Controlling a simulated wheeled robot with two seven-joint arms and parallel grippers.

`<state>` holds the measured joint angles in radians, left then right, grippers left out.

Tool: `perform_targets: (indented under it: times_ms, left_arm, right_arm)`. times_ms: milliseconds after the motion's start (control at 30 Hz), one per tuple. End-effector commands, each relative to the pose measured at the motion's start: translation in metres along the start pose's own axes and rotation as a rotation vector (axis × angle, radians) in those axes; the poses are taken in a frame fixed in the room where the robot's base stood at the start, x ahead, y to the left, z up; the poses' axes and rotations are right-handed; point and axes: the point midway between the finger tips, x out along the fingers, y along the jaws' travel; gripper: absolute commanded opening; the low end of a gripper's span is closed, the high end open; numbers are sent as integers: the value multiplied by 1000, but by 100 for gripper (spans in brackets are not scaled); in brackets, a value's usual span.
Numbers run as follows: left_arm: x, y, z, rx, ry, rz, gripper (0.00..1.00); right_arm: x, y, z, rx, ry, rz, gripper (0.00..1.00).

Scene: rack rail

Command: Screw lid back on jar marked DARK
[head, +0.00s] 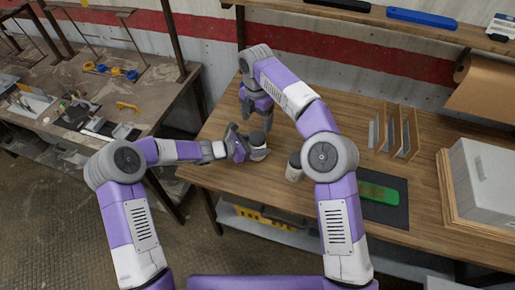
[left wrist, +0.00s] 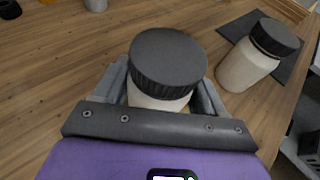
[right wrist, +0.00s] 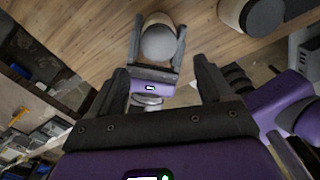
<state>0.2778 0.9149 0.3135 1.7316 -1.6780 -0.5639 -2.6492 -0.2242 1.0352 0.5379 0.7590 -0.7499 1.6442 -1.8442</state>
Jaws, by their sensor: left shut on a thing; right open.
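A pale jar with a dark grey ribbed lid on top (left wrist: 167,62) stands between the fingers of my left gripper (head: 247,148), which is shut on its body. The lid also shows in the right wrist view (right wrist: 159,44). A second pale jar (left wrist: 240,72) with a black lid (left wrist: 275,38) stands to the right on the wooden table; the right wrist view shows it too (right wrist: 232,12). No marking is readable on either jar. My right gripper (right wrist: 162,85) is open and empty, pointing down near the held jar, apart from its lid. Whether the held jar's lid is tight cannot be told.
A green object (head: 378,193) lies on a dark mat (head: 395,213) at the right of the table. A wooden divider rack (head: 400,135) and a grey box (head: 488,180) stand behind and right. A cluttered bench (head: 60,100) is at the left. The table's front edge is close to the jars.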

Motion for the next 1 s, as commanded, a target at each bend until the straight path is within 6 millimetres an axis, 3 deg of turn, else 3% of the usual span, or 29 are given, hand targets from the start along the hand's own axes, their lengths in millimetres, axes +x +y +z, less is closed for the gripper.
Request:
perform_targets:
  times_ms: [633,1000]
  left_arm:
    - [0,0,0,0,0,0,0]
    - [0,0,0,0,0,0,0]
  right_arm:
    - [-1,0,3,9,-5,12,80]
    - [51,0,3,8,-3,11,80]
